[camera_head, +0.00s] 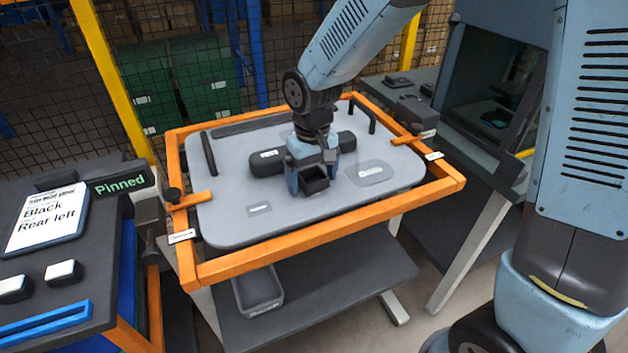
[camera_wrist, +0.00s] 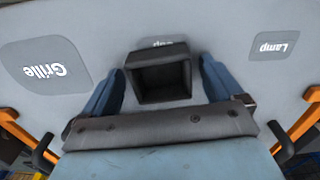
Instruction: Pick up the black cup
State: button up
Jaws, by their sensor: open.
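The black cup (camera_head: 316,184) is a small square open-topped box on the grey panel of the orange-framed table. In the wrist view the cup (camera_wrist: 160,76) stands upright with its hollow facing the camera. My gripper (camera_head: 312,172) is down around it, with one blue finger on each side. In the wrist view my gripper (camera_wrist: 160,88) is open, with narrow gaps between the fingers and the cup. A "Cup" label on the panel is partly hidden behind the cup.
A long black rounded part (camera_head: 266,163) lies just behind my gripper. Flat pads marked Grille (camera_wrist: 44,68) and Lamp (camera_wrist: 275,45) flank the cup. The orange frame (camera_head: 340,238) edges the panel. A tablet (camera_head: 45,218) reads "Black, Rear left"; a display (camera_head: 120,185) reads "Pinned".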

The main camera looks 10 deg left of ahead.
jog(key=shift+c, duration=0.2)
jog(key=c, duration=1.1)
jog(key=shift+r, duration=0.15)
jog(key=shift+r, duration=0.3)
notch_tip(320, 180, up, 2)
jog(key=shift+r, duration=0.25)
jog(key=s+d+r, duration=0.3)
jog(key=s+r, duration=0.6)
jog(key=s, duration=0.4)
jog(key=shift+s+r, duration=0.35)
jog(key=shift+s, duration=0.05)
